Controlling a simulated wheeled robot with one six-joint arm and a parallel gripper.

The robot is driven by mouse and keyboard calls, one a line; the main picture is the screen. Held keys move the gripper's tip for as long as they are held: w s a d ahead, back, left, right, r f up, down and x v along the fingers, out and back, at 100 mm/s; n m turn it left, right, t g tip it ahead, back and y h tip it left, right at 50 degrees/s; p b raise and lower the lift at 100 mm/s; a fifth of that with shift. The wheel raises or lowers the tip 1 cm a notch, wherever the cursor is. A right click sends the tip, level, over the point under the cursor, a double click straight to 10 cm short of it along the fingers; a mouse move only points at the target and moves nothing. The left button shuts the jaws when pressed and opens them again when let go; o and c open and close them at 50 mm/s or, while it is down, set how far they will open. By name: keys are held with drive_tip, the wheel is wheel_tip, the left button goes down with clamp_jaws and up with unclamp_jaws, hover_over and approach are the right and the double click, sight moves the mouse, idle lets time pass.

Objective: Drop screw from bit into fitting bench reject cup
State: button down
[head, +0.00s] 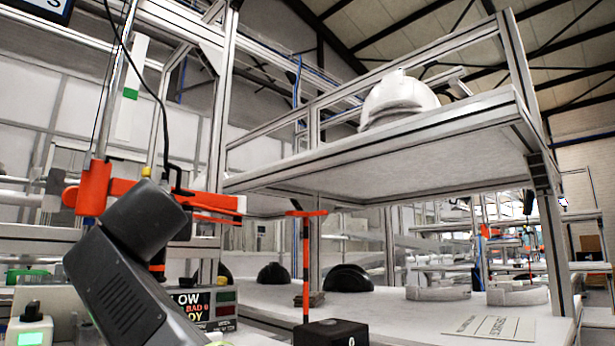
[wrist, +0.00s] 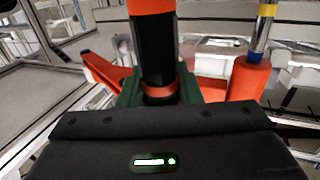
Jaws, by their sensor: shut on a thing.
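In the wrist view my gripper (wrist: 160,98) is shut around an upright orange-and-black driver (wrist: 157,50). The dark gripper body fills the lower part of that view. In the head view my dark wrist covers most of the gripper, and a short orange-and-black part of the driver (head: 157,270) shows just beside it. The driver's bit and any screw on it are hidden in both views. I cannot make out a reject cup in either view.
An orange bracket (head: 95,187) on a metal post stands close to my wrist; its orange arm (head: 210,203) reaches right. A striped orange post (head: 306,262) and a black box (head: 330,332) stand on the bench. Dark shells (head: 349,279) sit behind; a white helmet (head: 398,97) is on the shelf.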

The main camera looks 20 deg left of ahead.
drive_tip(key=shift+f, duration=0.85)
idle(1.2)
drive_tip(key=shift+r+p, duration=2.5)
drive_tip(key=shift+r, duration=0.55)
